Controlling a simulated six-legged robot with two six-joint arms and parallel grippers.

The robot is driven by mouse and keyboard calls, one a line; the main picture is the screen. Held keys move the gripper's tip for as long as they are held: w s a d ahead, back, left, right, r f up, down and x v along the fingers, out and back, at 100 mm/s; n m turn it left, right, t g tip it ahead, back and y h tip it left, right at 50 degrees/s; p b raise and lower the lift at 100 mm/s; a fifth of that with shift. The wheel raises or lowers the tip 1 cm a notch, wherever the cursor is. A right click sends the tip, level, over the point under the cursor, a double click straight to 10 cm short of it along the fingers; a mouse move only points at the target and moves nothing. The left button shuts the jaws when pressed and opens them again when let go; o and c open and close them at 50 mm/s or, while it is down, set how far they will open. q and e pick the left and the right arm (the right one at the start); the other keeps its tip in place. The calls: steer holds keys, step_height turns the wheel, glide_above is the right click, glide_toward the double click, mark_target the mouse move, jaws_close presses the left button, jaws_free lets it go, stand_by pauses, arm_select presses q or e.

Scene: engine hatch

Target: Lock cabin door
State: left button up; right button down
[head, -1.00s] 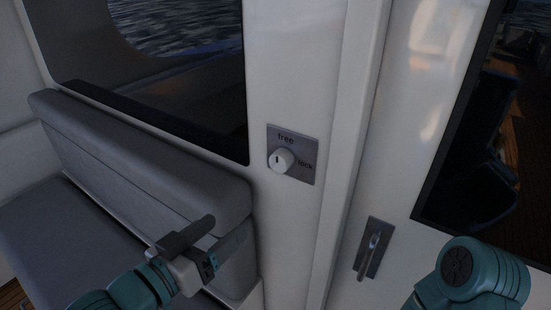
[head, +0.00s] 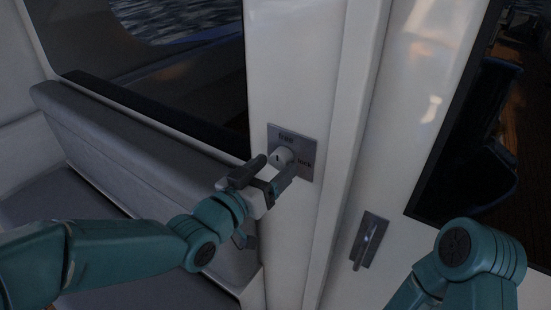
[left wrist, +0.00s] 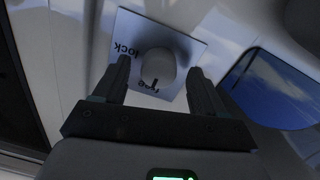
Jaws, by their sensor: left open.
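The lock plate (head: 305,142) is a grey metal square on the white pillar beside the cabin door, marked "free" at the top and "lock" at the right. Its round white knob (head: 281,157) has a dark mark that points up, toward "free". My left gripper (head: 276,168) is open, its fingers at the knob's lower left and lower right. In the left wrist view the plate (left wrist: 186,44) shows turned over, and the knob (left wrist: 158,68) lies between the two open fingers (left wrist: 158,85). I cannot tell whether they touch it. My right gripper is out of view.
The white cabin door with a dark window (head: 478,150) is at the right, with a metal handle (head: 370,240) on it. A grey cushioned bench (head: 130,150) stands at the left under a window. My right arm's teal link is at the lower right.

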arm_select(q)
steer(key=shift+w+d, duration=0.45)
steer(key=shift+w, duration=0.1)
steer(key=c, duration=1.1)
steer(key=shift+o, duration=0.2)
steer(key=shift+f+b, duration=0.1)
steer(key=shift+b, duration=0.2)
steer(key=m+b, duration=1)
steer(key=b, duration=0.4)
steer(key=shift+a+m+y+b, duration=0.15)
steer(key=shift+m+y+b, duration=0.15)
steer(key=m+b, duration=0.2)
steer(key=m, duration=0.1)
steer(key=shift+r+m+b, duration=0.15)
steer(key=shift+m+b, duration=0.25)
steer(key=shift+m, duration=0.55)
steer(key=shift+r+m+b, duration=0.15)
steer(key=shift+m+b, duration=0.2)
steer(key=shift+m, duration=0.6)
